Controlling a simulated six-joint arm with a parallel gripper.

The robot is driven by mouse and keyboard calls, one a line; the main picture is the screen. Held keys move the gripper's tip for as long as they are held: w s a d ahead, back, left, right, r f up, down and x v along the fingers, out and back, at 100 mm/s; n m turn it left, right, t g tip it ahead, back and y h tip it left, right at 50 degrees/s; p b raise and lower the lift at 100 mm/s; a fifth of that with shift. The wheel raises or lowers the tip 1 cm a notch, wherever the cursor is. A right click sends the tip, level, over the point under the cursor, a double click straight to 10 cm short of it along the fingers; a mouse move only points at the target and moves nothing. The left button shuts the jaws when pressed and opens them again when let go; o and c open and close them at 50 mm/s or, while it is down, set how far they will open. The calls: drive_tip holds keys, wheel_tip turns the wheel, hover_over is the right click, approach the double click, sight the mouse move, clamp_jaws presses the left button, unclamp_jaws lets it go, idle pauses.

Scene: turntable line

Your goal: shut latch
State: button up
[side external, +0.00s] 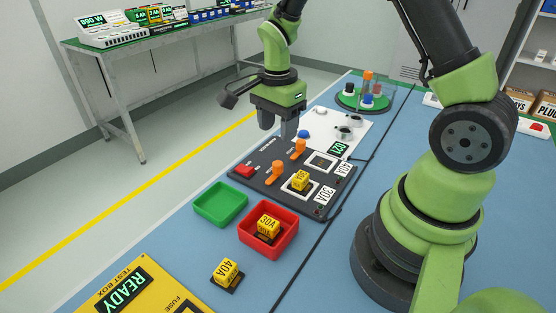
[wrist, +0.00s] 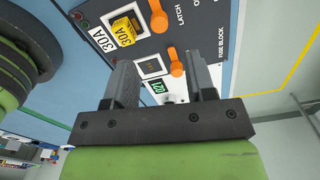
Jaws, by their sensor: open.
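The dark fuse block (side external: 262,188) lies flat on the blue bench. It has two orange latch levers: the nearer one (side external: 277,172) is beside the socket holding a yellow 30A fuse (side external: 300,180), and the farther one (side external: 298,150) is beside an empty white-framed socket (side external: 321,162). In the wrist view the levers show too, the nearer (wrist: 157,17) by the fuse (wrist: 122,34) and the farther (wrist: 176,64) between my fingers in the picture. My gripper (side external: 277,136) is open and empty, pointing down above the block's far end. I cannot tell whether either lever is shut.
A red button (side external: 244,170) is on the block's left corner. A green tray (side external: 198,205) is empty; a red tray (side external: 246,240) holds a 30A fuse (side external: 268,226). A 40A fuse (side external: 228,272) and a yellow test box (side external: 150,284) are nearer. A round green turntable (side external: 345,100) stands behind.

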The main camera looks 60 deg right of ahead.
sight(278, 163)
wheel_tip(278, 163, down, 9)
drive_tip(key=shift+f, duration=0.1)
idle(0.3)
drive_tip(key=shift+c, duration=0.3)
drive_tip(key=c, duration=0.9)
